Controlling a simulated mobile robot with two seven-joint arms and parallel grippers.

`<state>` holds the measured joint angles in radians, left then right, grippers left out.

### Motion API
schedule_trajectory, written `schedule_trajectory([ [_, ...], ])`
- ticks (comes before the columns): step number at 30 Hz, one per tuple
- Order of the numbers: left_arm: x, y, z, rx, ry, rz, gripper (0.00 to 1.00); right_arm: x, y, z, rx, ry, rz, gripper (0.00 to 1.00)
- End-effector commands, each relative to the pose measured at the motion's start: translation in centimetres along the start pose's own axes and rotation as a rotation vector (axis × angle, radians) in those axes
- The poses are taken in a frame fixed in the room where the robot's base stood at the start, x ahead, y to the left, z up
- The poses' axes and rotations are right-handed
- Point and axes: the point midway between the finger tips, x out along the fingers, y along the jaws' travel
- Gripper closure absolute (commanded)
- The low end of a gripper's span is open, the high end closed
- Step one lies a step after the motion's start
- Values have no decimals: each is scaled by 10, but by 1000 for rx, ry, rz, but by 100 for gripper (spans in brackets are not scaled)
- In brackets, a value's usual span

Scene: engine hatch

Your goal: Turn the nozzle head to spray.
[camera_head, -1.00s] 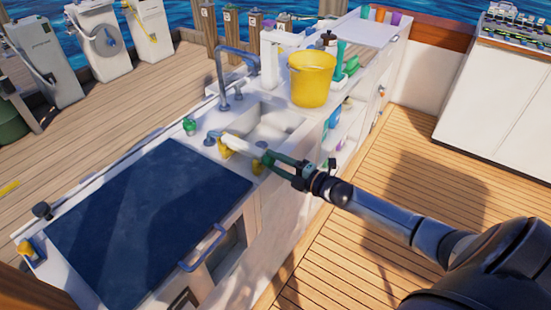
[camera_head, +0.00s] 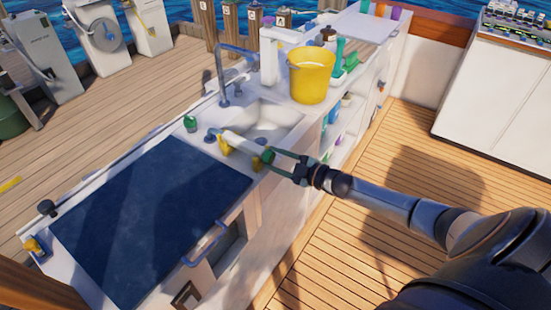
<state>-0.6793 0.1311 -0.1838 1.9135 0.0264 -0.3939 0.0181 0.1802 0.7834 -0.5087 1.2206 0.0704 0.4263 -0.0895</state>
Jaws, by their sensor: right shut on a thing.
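The nozzle (camera_head: 240,143) is a pale tube lying along the counter between the dark blue hatch and the sink. My right gripper (camera_head: 272,160) comes in from the right and is shut on the green nozzle head, whose far side is partly hidden by the fingers. My left gripper is not in view.
A dark blue hatch lid (camera_head: 150,215) with a blue handle (camera_head: 206,243) fills the front left of the counter. A sink (camera_head: 268,121) with a tall faucet (camera_head: 221,75) and a yellow bucket (camera_head: 311,76) stand behind the nozzle. Open deck (camera_head: 420,190) lies to the right.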

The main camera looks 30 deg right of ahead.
Motion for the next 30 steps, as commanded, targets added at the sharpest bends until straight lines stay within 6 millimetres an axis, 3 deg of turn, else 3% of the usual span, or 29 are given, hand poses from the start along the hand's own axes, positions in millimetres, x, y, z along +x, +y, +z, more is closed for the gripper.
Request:
schedule_trajectory([
  [17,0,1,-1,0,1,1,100,0,0,0,30,3,-2,100],
  [18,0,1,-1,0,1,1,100,0,0,0,30,3,-2,46],
  [25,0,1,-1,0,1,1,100,0,0,0,29,3,-2,20],
  [30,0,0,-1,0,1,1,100,0,0,0,29,2,-2,18],
])
